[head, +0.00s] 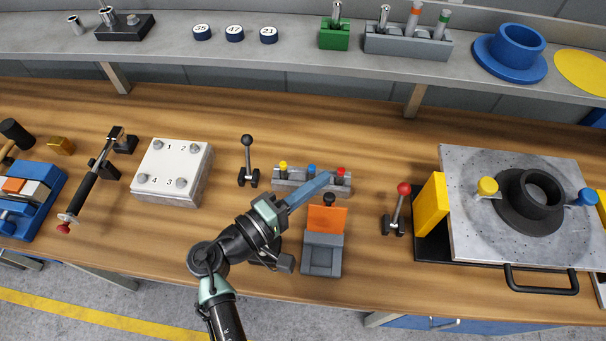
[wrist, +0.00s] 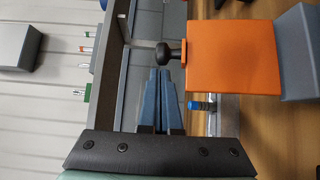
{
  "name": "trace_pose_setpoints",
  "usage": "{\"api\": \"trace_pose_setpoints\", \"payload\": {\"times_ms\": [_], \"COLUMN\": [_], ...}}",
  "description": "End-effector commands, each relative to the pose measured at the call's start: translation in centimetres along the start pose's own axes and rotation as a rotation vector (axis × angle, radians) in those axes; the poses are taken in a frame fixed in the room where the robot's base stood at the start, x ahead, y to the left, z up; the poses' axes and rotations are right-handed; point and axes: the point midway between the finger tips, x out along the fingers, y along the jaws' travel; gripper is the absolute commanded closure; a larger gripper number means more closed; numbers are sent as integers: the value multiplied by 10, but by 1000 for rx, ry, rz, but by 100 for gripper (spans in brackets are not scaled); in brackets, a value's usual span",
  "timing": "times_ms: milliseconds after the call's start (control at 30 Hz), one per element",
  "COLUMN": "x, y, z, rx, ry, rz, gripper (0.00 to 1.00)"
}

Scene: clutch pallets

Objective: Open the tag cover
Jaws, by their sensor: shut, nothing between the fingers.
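The tag cover appears to be the orange plate (head: 327,219) with a black knob (head: 329,198) at its far edge. It sits at the back of a grey box (head: 322,241), whose recessed front part shows uncovered; the plate's exact tilt is hard to tell. My gripper (head: 329,178) is shut and empty, its blue fingers just beyond the knob in the head view. In the wrist view the fingertips (wrist: 165,72) lie close to the knob (wrist: 171,53), beside the orange plate (wrist: 232,52). I cannot tell whether they touch the knob.
Behind my fingers is a grey block with yellow, blue and red buttons (head: 283,171). A red-knobbed lever (head: 398,208) stands at right, a black-knobbed lever (head: 247,158) at left. A white numbered block (head: 174,166) lies further left; a plate fixture (head: 470,220) fills the right.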

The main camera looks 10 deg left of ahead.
Motion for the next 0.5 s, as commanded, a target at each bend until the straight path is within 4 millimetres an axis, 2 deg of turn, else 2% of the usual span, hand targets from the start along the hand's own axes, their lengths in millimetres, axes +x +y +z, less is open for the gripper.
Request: {"api": "trace_pose_setpoints", "payload": {"times_ms": [200, 500], "x": [-11, -12], "y": [2, 0], "z": [13, 15], "rx": [1, 2], "ry": [-1, -2], "rz": [1, 1], "gripper": [100, 100]}}
